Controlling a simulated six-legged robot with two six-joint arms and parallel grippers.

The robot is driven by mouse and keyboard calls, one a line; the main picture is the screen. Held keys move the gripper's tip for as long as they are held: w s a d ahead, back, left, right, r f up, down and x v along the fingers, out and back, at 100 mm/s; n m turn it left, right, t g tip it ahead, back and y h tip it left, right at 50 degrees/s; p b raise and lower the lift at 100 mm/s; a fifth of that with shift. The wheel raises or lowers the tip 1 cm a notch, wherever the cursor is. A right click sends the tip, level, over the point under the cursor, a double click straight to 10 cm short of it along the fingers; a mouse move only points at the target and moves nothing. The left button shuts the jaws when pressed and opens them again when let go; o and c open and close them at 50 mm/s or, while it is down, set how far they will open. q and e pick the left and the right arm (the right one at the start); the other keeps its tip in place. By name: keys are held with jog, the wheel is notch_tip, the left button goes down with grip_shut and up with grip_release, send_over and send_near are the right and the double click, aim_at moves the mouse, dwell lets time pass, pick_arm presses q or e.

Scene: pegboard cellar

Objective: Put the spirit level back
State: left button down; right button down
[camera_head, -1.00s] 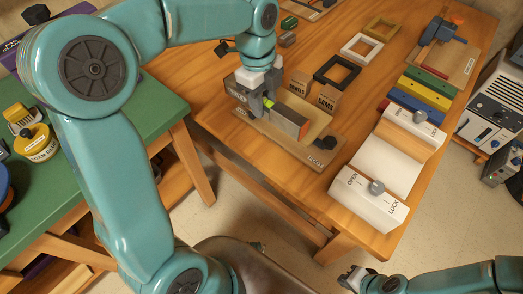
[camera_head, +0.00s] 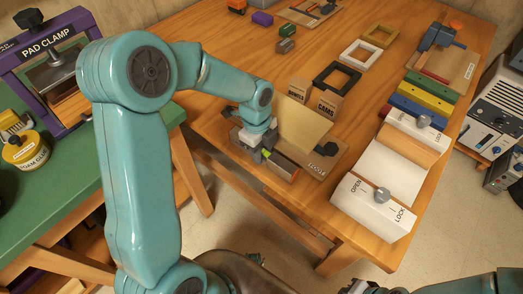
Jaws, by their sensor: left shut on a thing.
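The spirit level (camera_head: 284,166) is a dark bar with an orange end, mostly hidden by my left gripper. My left gripper (camera_head: 262,156) is shut on it, at the near edge of a wooden board (camera_head: 318,167) with a black knob on the bench. A tan panel stands up from that board, behind the level. I cannot tell whether the level touches the board. Only a small dark part of my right gripper (camera_head: 358,287) shows at the bottom edge, and its jaws cannot be read.
Two cardboard boxes (camera_head: 325,102) stand just behind the board. Black, white and ochre frames (camera_head: 337,75) lie farther back. A white OPEN/LOCK fixture (camera_head: 372,207) is to the right, near coloured bars (camera_head: 417,108). A green table (camera_head: 95,140) with a purple pad clamp (camera_head: 82,22) is left.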

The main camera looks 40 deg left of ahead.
pick_arm(q)
jog(key=shift+r, duration=0.1)
jog(key=shift+f, duration=0.2)
jog(key=c, duration=0.8)
grip_release()
jog(key=shift+r, duration=0.15)
jog(key=r, duration=0.4)
jog(key=a+r+p, duration=0.1)
jog(key=r, duration=0.3)
jog(key=r+p, duration=0.1)
jog(key=r, duration=0.3)
jog(key=shift+a, duration=0.2)
